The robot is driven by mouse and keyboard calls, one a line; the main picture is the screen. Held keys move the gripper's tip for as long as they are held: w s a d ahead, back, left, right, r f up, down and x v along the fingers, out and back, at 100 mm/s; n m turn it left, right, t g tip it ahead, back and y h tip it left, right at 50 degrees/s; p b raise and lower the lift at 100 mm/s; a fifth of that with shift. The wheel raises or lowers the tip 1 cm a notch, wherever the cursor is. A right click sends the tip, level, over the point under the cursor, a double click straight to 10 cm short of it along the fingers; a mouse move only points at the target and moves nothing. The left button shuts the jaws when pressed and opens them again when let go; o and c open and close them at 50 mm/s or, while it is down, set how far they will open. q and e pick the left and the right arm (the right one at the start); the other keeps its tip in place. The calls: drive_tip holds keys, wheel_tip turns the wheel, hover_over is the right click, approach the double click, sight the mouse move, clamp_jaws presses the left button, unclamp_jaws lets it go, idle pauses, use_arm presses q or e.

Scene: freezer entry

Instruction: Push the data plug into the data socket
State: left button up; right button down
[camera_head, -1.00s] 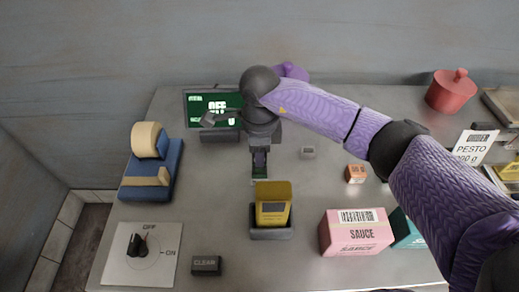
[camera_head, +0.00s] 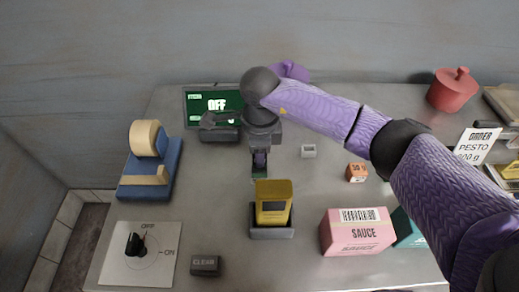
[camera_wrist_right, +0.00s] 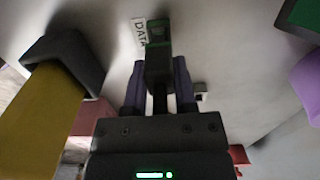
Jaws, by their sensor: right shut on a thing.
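My right gripper (camera_head: 260,160) points down at the middle of the counter, behind the yellow device. In the right wrist view its two fingers (camera_wrist_right: 159,88) are closed on a dark plug (camera_wrist_right: 158,72). Just beyond the plug's front end is a dark green part (camera_wrist_right: 157,32), which I take for the data socket, with a white "DATA" label (camera_wrist_right: 140,33) beside it. The plug's end overlaps this part in the picture; I cannot tell how far it sits in. In the head view the gripper mostly hides both. My left gripper is not in view.
A yellow device (camera_head: 273,200) stands in a grey holder (camera_head: 272,233) just in front of the gripper. A tape dispenser (camera_head: 150,165) and dial panel (camera_head: 140,255) are left; a pink sauce box (camera_head: 357,232) is right.

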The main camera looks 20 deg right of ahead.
drive_tip(key=shift+f+b, duration=0.7)
drive_tip(key=shift+f, duration=0.3)
drive_tip(key=shift+c, duration=1.7)
unclamp_jaws()
wheel_tip(320, 180, up, 10)
drive_tip(key=shift+p, duration=0.8)
